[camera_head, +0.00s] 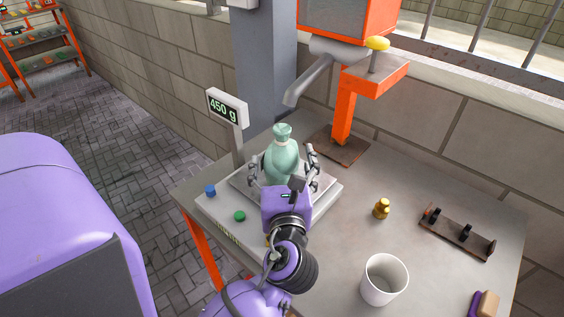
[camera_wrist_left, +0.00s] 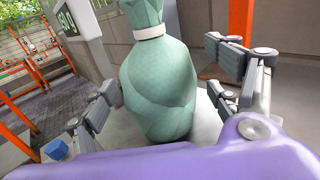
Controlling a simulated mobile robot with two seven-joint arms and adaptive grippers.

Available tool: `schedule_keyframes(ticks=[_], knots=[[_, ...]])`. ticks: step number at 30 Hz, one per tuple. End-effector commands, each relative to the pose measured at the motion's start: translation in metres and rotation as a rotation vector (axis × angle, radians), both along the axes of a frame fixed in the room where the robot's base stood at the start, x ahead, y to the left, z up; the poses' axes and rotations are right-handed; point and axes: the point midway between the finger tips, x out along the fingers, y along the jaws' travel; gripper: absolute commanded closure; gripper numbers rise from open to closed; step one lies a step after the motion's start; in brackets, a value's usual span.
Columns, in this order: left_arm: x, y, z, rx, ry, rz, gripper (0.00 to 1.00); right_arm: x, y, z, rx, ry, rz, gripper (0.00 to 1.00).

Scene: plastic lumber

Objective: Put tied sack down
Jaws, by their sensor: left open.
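The tied sack (camera_head: 282,158) is pale green with a gathered, banded neck. It stands upright on the metal plate of the scale (camera_head: 325,192), whose display (camera_head: 223,108) reads 450 g. My left gripper (camera_head: 283,167) is open, with one finger on each side of the sack. In the left wrist view the sack (camera_wrist_left: 158,75) fills the middle between the spread fingers, and a gap shows on the right side. On the left, the finger is close to the sack, and I cannot tell whether it touches. My right gripper is not in view.
An orange dispenser (camera_head: 345,110) with a grey spout (camera_head: 307,82) stands behind the scale. A white cup (camera_head: 383,280), a brass weight (camera_head: 381,208), a dark rack (camera_head: 457,233) and a brush (camera_head: 485,304) are on the table's right side. Bare tabletop lies between them.

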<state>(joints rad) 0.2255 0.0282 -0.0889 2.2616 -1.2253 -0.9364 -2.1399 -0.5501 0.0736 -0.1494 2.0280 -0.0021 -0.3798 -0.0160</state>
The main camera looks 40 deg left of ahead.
Motion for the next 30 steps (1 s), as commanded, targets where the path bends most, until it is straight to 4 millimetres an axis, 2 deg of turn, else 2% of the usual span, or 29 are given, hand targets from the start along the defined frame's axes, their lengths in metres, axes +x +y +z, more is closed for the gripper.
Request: schedule_keyframes(ticks=[5,12,18,24,30], knots=[[-0.013,-0.011,0.000,-0.002,0.002,-0.001,0.18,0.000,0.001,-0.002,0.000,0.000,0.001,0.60],[-0.053,-0.044,-0.001,-0.004,0.005,0.000,0.18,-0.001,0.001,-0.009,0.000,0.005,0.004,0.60],[-0.079,-0.067,0.000,-0.001,0.003,0.000,0.18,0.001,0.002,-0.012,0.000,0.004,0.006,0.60],[-0.091,-0.077,0.002,-0.001,-0.001,0.001,0.18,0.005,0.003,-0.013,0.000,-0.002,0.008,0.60],[-0.091,-0.078,0.003,-0.001,-0.002,0.000,0.18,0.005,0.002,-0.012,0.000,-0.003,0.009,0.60]])
